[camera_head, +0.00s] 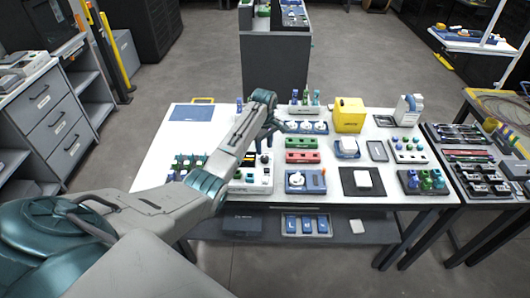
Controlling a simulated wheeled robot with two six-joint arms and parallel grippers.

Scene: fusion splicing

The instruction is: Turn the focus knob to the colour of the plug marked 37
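My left arm reaches in from the lower left over the white table. Its dark gripper (272,131) hangs over the table's middle, above and behind a white device (258,188); its fingers are too small to tell open from shut. The device has an orange display and small dark knobs on its top, partly hidden by my arm. I cannot tell which knob is the focus knob or read its colour marks. Coloured plugs stand in a rack (413,190) at the right and in another rack (188,161) at the left. No number 37 is legible. My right gripper is not in view.
A yellow box (349,115) stands at the back of the table. Green and red trays (302,157), a blue unit (305,181) and a black mat (347,188) with a white block fill the middle.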

